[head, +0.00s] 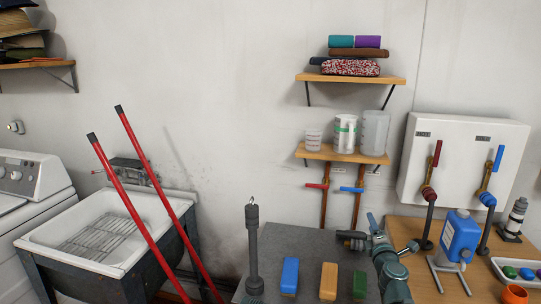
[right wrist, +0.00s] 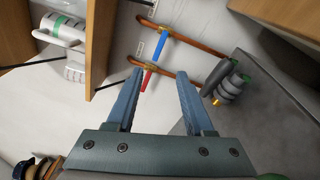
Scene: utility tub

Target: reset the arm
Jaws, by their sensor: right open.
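My right gripper (head: 370,222) reaches in from the bottom of the head view, over the back of the grey counter. It is open, and its two blue fingers stand apart in the right wrist view (right wrist: 160,80). I see nothing between the fingers. A dark fitting (head: 350,236) shows just left of the gripper, and it also appears right of the fingers in the right wrist view (right wrist: 226,80). I cannot tell whether it touches the gripper. My left gripper is not in view.
The grey counter (head: 300,243) holds a blue block (head: 290,276), an orange block (head: 328,282), a green block (head: 360,285) and a dark upright rod (head: 252,245). A blue jug (head: 460,238) stands right. Red handles (head: 140,190) cross the white tub (head: 60,225).

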